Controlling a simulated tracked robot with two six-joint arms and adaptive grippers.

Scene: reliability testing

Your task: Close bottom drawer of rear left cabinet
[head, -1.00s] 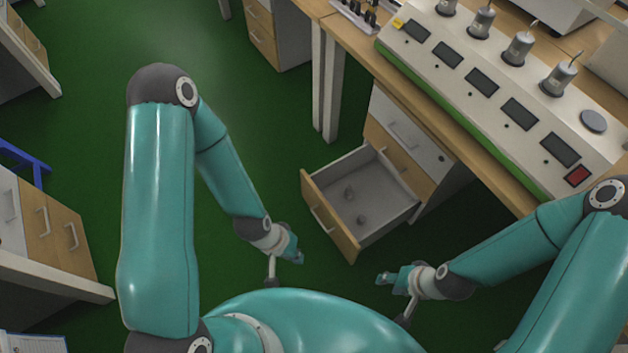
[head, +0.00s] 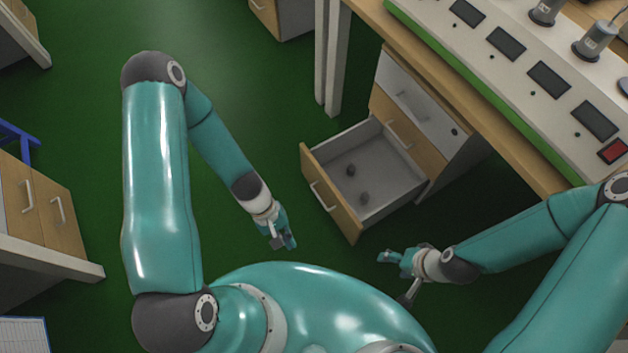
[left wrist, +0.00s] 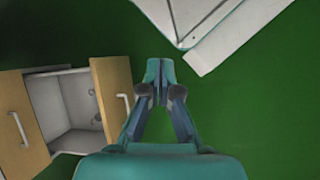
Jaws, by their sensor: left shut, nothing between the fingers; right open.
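The cabinet (head: 460,160) stands under the bench at the centre right of the head view. Its bottom drawer (head: 395,191) is pulled out, with a wooden front (head: 331,194), a metal handle and a few small dark objects inside. The open drawer also shows in the left wrist view (left wrist: 75,104), at the left. My left gripper (head: 285,243) is shut and empty, left of and apart from the drawer front. Its closed fingers show in the left wrist view (left wrist: 159,74). My right gripper (head: 386,257) is open, below the drawer and not touching it.
The bench (head: 500,129) carries a long white device (head: 545,100) above the cabinet. Another cabinet (head: 45,205) stands at the left, and a blue frame (head: 20,140) is behind it. Green floor (head: 265,110) is free between the left cabinet and the drawer.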

